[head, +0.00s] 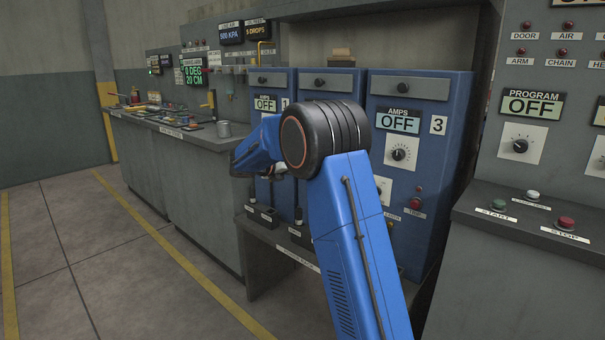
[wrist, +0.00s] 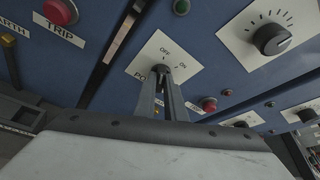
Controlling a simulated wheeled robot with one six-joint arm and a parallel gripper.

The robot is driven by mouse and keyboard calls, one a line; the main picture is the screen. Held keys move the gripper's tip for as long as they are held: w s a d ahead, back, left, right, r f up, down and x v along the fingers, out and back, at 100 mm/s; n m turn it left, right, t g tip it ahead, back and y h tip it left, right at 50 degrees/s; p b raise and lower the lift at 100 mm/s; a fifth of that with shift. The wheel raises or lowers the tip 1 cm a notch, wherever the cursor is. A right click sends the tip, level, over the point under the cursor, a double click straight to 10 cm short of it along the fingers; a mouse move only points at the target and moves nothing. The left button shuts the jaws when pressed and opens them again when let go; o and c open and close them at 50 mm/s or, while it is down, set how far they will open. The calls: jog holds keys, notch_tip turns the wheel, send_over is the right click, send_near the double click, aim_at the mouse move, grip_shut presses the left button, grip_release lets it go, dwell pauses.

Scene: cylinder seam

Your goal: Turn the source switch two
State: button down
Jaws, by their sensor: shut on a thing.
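The power switch (wrist: 161,68) is a small dark knob on a white plate (wrist: 178,52) marked OFF and ON, on a blue panel. In the wrist view my gripper (wrist: 163,75) is shut on this knob, its fingers on both sides. The fingers hide most of the knob, so I cannot tell which mark it points to. In the head view my blue arm covers most of the middle blue cabinet (head: 331,82), and its display, number and switch are hidden. Cabinet three (head: 420,87) at its right reads AMPS OFF.
In the wrist view a large black dial (wrist: 272,38), a red TRIP button (wrist: 60,12) and a small red button (wrist: 209,104) are near the fingers. In the head view a grey console (head: 540,235) stands right, a workbench (head: 200,145) left. The floor at left is clear.

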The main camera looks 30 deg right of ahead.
jog(key=c, duration=1.8)
grip_release()
jog(key=v, duration=1.7)
jog(key=shift+a, duration=0.2)
